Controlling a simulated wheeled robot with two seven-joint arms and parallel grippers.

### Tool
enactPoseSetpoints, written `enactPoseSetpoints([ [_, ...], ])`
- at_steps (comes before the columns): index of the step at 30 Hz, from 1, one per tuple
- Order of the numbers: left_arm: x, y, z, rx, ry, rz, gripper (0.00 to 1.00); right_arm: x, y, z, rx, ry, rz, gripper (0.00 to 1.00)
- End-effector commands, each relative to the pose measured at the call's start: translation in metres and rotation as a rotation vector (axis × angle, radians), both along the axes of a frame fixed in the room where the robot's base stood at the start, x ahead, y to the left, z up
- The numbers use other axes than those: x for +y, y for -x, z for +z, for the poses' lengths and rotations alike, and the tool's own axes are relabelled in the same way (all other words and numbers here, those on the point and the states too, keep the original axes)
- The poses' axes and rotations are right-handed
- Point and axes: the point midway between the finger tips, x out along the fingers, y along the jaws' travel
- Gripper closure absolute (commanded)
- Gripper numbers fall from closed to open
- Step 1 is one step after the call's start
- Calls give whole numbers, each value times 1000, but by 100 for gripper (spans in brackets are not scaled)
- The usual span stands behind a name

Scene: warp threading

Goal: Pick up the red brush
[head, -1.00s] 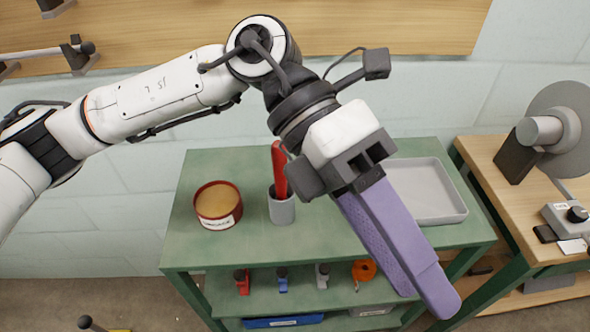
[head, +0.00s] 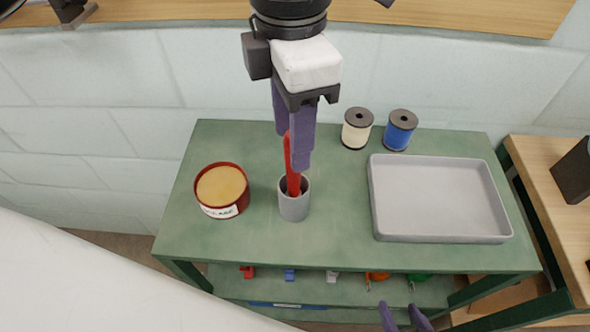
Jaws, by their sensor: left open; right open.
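The red brush (head: 291,172) stands in a grey cup (head: 293,206) on the green table, its lower end hidden inside the cup. My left gripper (head: 292,150) points down right above the cup, its purple fingers open. The upper part of the brush shows at the fingertips, seemingly between the two fingers; whether they touch it I cannot tell. My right gripper (head: 401,314) shows only its purple fingertips at the bottom edge, open and empty, in front of the table.
A red tin (head: 221,205) stands left of the cup. A grey tray (head: 441,239) lies empty at the right. A white spool (head: 357,128) and a blue spool (head: 399,131) stand at the back. Several small coloured items sit on the shelf below.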

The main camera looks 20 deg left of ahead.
Motion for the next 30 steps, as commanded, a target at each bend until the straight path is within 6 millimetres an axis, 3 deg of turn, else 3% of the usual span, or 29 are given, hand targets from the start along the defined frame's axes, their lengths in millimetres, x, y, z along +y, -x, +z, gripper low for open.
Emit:
enactPoseSetpoints([
  [5,0,1,-13,1,0,-1,57,0,2,-1,6,1,0,56],
  [15,-2,3,-57,2,1,0,57,-1,3,-1,9,1,-2,56],
  [23,-2,2,-60,0,1,0,57,-2,3,-1,9,1,-3,56],
  [30,-2,2,-60,0,1,0,98,-2,3,-1,9,2,-4,56],
])
